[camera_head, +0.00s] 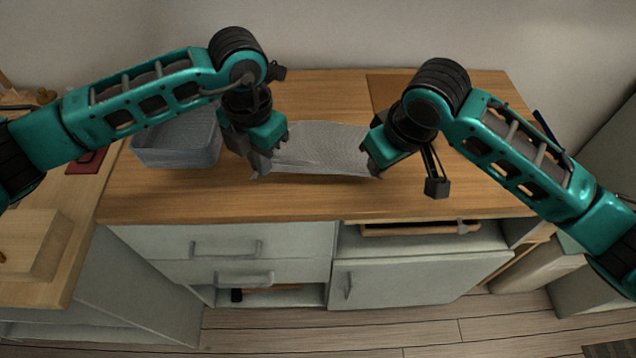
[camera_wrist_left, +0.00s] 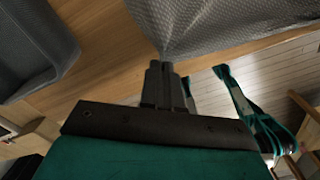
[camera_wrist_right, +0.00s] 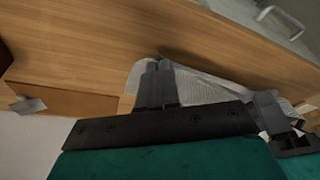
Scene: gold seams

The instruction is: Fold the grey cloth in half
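The grey cloth (camera_head: 322,148) is stretched between my two grippers on the wooden worktop. Its near edge runs from one gripper to the other. My left gripper (camera_head: 262,168) is at the cloth's near left corner; in the left wrist view its fingers are together on the corner of the cloth (camera_wrist_left: 225,22). My right gripper (camera_head: 374,168) is at the near right corner; in the right wrist view its fingers are together at the edge of the cloth (camera_wrist_right: 205,88). I cannot tell how far the held edge is above the worktop.
A grey basket (camera_head: 178,150) stands left of the cloth, close to my left gripper. A brown board (camera_head: 390,92) lies at the back right, partly behind my right arm. The worktop's front strip (camera_head: 300,202) is clear. Drawers and a cupboard (camera_head: 420,278) are below.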

